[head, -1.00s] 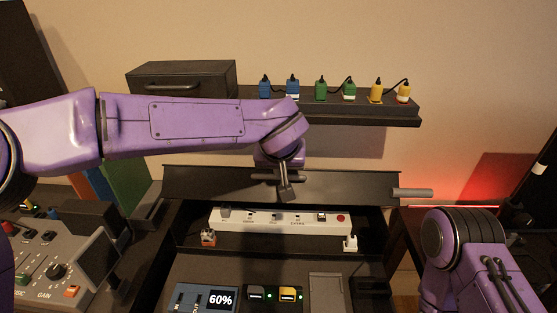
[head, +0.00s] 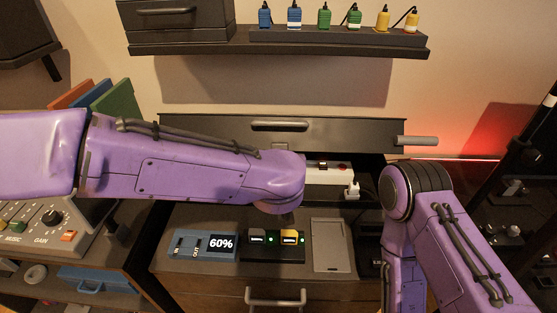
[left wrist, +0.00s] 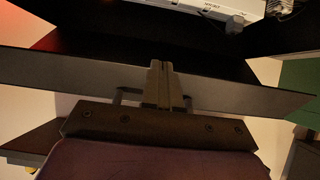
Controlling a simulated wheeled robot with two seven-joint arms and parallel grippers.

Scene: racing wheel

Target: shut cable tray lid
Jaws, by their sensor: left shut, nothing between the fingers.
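The cable tray lid (head: 220,132) is a long dark panel with a bar handle (head: 281,125). It stands raised at the back of the open tray, and the white power strip (head: 328,174) shows below it. My left wrist crosses in front of the tray and hides most of the strip. The left fingers are hidden in the head view. In the left wrist view my left gripper (left wrist: 160,82) is shut and empty, overlapping a long dark panel edge (left wrist: 235,92) that looks like the lid. I cannot tell whether they touch. My right gripper is out of view.
A wall shelf (head: 290,43) with several coloured plugs is above the lid. A display (head: 205,245) reading 60% and a grey plate (head: 328,245) lie on the desk top in front. A mixer (head: 40,230) stands left. My right arm occupies the right side.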

